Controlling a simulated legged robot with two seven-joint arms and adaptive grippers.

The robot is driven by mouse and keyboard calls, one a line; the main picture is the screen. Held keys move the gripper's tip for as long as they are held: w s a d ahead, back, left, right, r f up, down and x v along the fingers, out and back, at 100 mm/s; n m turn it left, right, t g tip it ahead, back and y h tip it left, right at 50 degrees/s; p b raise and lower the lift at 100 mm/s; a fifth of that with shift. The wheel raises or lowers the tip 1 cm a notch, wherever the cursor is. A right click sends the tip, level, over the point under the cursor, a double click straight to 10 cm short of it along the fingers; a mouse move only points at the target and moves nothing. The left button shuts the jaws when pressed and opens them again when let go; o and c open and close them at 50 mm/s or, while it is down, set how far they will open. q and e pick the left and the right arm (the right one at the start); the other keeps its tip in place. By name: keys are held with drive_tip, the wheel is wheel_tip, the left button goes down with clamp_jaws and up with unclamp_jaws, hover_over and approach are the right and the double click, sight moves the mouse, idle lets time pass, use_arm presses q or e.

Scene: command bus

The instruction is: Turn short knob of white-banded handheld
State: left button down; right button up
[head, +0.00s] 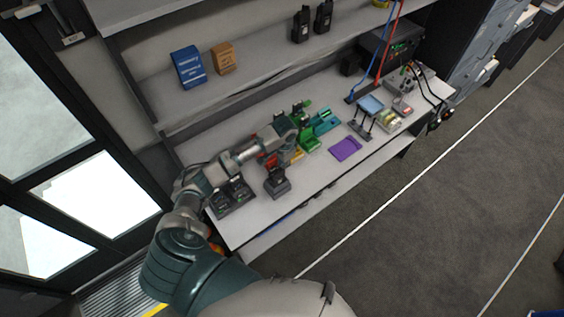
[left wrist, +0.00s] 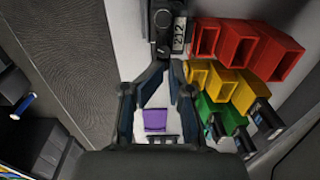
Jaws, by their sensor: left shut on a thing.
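A dark handheld (left wrist: 164,22) with a white label reading 212 is at the top middle of the left wrist view. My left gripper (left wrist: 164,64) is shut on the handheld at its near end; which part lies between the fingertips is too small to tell. In the head view my left arm reaches over the table to the hand (head: 287,130), and its fingertips are hard to make out there. A black handheld in a single stand (head: 277,183) stands in front of the bins; a white band cannot be made out. My right gripper is not in view.
Red bins (left wrist: 262,50), yellow bins and green bins (head: 310,142) holding dark handhelds stand beside the hand. A double black stand (head: 231,197) is under my forearm. A purple mat (head: 345,149) lies to the right. Shelves rise behind; the table's front edge is clear.

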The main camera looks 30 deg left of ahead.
use_arm(q)
drive_tip(key=shift+s+d+f+m, duration=0.25)
drive_tip(key=shift+d+f+m, duration=0.05)
drive_tip(key=shift+m, duration=0.3)
drive_tip(key=shift+a, duration=0.15)
drive_tip(key=c, duration=1.5)
unclamp_jaws()
drive_tip(key=shift+a, duration=0.2)
drive_tip(key=shift+c, duration=0.2)
drive_tip(key=o, duration=0.4)
drive_tip(key=shift+w+a+f, duration=0.1)
drive_tip(key=shift+w+a, duration=0.05)
drive_tip(key=shift+a, duration=0.35)
drive_tip(key=shift+d, duration=0.2)
drive_tip(key=shift+w+d+r, duration=0.1)
drive_tip(key=shift+d+r, duration=0.05)
drive_tip(key=shift+r, duration=0.5)
drive_tip(key=shift+d+r, duration=0.15)
drive_tip(key=shift+r, duration=0.45)
drive_tip(key=r, duration=0.6)
drive_tip(key=a+r, duration=0.1)
drive_tip(key=r, duration=0.2)
drive_tip(key=shift+r, duration=0.15)
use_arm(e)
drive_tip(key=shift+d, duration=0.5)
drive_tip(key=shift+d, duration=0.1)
